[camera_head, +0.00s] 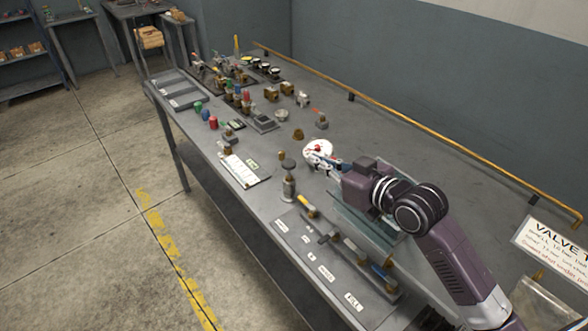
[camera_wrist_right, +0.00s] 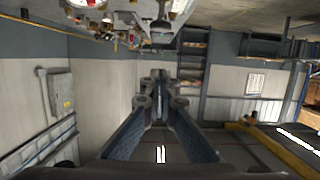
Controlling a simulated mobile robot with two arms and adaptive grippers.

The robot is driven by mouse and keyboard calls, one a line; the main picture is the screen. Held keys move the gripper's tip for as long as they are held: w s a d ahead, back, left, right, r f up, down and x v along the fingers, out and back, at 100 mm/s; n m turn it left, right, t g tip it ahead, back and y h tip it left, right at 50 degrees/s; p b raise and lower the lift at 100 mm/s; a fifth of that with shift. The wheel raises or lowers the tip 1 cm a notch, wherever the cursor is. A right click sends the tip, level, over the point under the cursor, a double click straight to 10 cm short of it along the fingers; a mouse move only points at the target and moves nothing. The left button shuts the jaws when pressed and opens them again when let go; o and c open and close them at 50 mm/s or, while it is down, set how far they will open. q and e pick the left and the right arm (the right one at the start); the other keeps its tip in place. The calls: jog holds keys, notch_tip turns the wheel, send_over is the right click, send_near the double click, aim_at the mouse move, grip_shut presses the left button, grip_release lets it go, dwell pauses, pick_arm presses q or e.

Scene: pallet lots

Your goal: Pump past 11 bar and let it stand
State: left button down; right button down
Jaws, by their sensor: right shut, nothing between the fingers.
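A round white gauge (camera_head: 318,149) with red on its face stands at the middle of the bench; its reading is too small to tell. A grey upright cylinder with a dark round knob (camera_head: 288,180), which looks like the hand pump, stands just left of it. My right gripper (camera_head: 325,163) is shut and empty, beside the gauge's lower right edge; I cannot tell whether it touches. A clear bluish tank (camera_head: 349,222) lies partly hidden under my right arm. My left gripper is not in view.
Yellow- and blue-handled valves on a pipe (camera_head: 347,243) run along the bench front, with labels beside them. A white card (camera_head: 244,171) lies left of the pump. Several small fittings (camera_head: 262,122) crowd the far end. A yellow rail (camera_head: 430,131) edges the back; bench before it is clear.

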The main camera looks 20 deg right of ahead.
jog(key=shift+r, duration=0.15)
jog(key=p, duration=0.3)
send_over(289, 165)
jog(key=s+d, duration=0.1)
jog(key=s, duration=0.1)
notch_tip(289, 165, down, 2)
jog(key=f, duration=0.2)
jog(key=w+f, duration=0.1)
jog(key=f, duration=0.1)
jog(key=shift+f, duration=0.35)
